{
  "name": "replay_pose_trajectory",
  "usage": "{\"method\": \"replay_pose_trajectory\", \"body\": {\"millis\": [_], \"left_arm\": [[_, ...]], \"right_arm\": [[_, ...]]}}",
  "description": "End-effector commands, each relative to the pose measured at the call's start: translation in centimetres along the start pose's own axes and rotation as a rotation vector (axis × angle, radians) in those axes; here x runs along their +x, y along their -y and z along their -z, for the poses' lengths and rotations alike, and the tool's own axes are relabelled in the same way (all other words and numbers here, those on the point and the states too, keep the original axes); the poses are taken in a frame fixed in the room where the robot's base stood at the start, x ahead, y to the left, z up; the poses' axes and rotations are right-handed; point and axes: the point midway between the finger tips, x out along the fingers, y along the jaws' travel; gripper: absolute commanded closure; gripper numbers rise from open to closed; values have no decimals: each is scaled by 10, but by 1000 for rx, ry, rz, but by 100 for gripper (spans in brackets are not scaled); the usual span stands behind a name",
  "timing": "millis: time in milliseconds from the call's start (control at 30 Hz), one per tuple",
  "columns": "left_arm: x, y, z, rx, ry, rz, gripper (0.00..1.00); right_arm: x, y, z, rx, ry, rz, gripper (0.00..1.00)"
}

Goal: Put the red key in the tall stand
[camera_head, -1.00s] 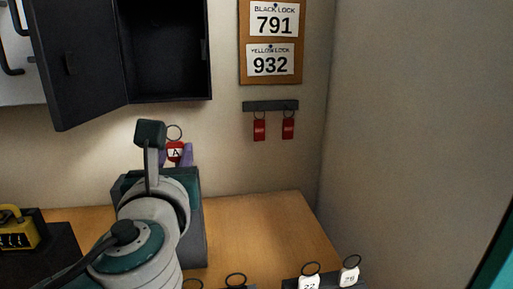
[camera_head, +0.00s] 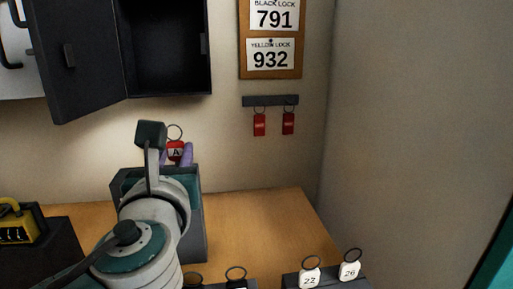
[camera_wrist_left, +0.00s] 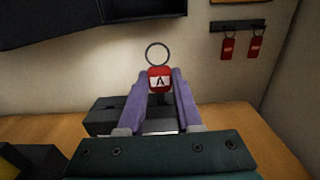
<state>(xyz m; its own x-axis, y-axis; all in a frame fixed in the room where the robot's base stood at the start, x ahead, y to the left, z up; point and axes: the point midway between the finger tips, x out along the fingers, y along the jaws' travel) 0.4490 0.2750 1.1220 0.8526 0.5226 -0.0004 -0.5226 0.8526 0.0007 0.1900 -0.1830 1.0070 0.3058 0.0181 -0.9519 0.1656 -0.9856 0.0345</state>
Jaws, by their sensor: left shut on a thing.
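The red key (camera_head: 175,150) has a red tag marked A and a metal ring on top. My left gripper (camera_wrist_left: 158,95) has purple fingers, shut on the red key, which is upright between the fingertips in the left wrist view (camera_wrist_left: 159,79). A grey block, which looks like the tall stand (camera_head: 197,222), stands on the table, partly hidden by my left arm. Its dark top also shows behind the fingers in the left wrist view (camera_wrist_left: 104,118). The key's lower end is hidden, so I cannot tell whether it touches the stand. My right gripper is not in view.
Two red tags (camera_head: 259,124) hang from a wall rack (camera_head: 270,101). An open black cabinet (camera_head: 165,48) is above. A yellow lock (camera_head: 18,226) sits on a dark block at left. Low holders with white tags (camera_head: 309,279) line the front. The table right of the stand is clear.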

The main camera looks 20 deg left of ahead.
Motion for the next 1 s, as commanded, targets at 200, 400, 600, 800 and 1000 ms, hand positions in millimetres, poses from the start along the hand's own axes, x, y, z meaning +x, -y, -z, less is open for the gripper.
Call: {"method": "replay_pose_trajectory", "body": {"millis": [200, 400, 600, 800, 1000], "left_arm": [[0, 0, 0, 0, 0, 0, 97], [0, 0, 1, 0, 0, 0, 97], [0, 0, 4, 0, 0, 0, 97], [0, 0, 7, -1, 0, 0, 97], [0, 0, 8, -1, 0, 0, 97]], "right_arm": [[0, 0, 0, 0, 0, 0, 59], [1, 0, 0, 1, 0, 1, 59], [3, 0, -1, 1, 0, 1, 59], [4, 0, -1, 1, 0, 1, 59], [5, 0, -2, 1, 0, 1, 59]]}}
